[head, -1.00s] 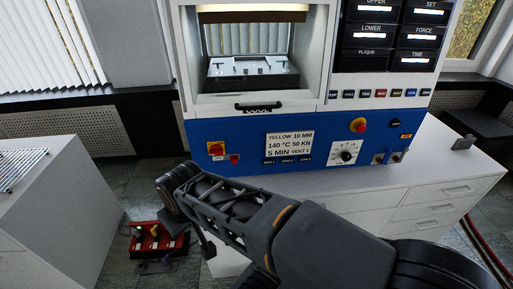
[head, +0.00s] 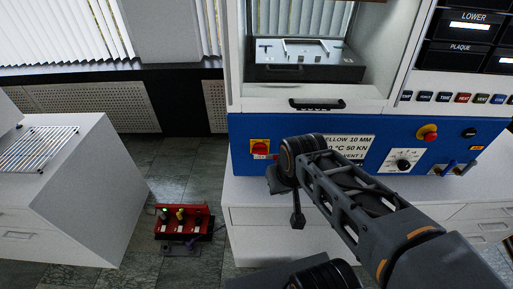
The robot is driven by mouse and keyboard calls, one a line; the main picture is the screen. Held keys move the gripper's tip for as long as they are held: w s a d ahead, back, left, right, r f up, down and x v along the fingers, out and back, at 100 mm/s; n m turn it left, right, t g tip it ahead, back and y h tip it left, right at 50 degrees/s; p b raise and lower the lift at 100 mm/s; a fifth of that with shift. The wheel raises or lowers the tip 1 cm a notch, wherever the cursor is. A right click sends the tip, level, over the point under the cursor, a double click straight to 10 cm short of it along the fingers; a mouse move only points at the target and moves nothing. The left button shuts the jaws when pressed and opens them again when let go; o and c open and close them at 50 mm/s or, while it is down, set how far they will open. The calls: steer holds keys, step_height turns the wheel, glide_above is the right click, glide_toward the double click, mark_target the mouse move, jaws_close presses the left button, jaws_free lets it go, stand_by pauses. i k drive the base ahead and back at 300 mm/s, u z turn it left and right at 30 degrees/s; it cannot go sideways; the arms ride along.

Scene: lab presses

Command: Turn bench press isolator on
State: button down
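The bench press (head: 238,125) has a blue front panel. A red rotary knob on a yellow plate, which looks like the isolator (head: 260,149), sits at the panel's left end. It is in clear view, but the knob's exact angle is too small to read. My arm reaches in from the lower right, and its wrist covers part of the panel just right of the isolator. My gripper (head: 297,218) hangs below the wrist, lower than the isolator and slightly right of it, apart from it in the picture. Its fingers are small and dark, and their opening cannot be made out.
A red-and-yellow mushroom button (head: 428,132) and a dial (head: 403,161) are farther right on the panel. A red box with knobs (head: 184,222) stands on the floor at lower left. A white cabinet (head: 75,200) with a wire rack is at left.

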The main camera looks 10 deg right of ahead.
mark_target(259, 149)
steer(key=z, duration=2.05)
steer(key=k, duration=1.4)
steer(key=u, duration=1.85)
steer(key=i, duration=0.5)
steer(key=z, duration=0.05)
